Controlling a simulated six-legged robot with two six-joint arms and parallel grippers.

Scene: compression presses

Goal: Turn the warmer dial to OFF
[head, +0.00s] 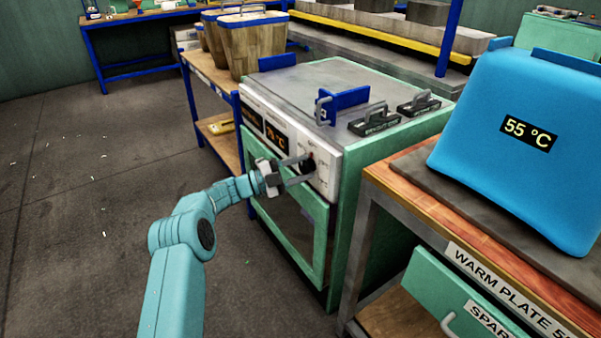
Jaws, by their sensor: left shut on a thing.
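The warmer (345,195) is a green and white oven-like cabinet with a white front panel (324,176). Its dial (308,164) is a dark round knob at the right end of that panel, with small marks around it that are too small to read. My left gripper (300,170) reaches in from the left, and its two grey fingers are shut on the dial, one above and one below. The fingers partly hide the dial, so I cannot tell which mark it points to. My right gripper is not in view.
An orange-lit display (276,137) sits left of the dial. A green door (290,215) with a dark window is below. Blue and black handled pieces (343,101) lie on top. A wooden bench (400,185) with a blue cover (510,150) reading 55 °C stands close at right. Floor at left is open.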

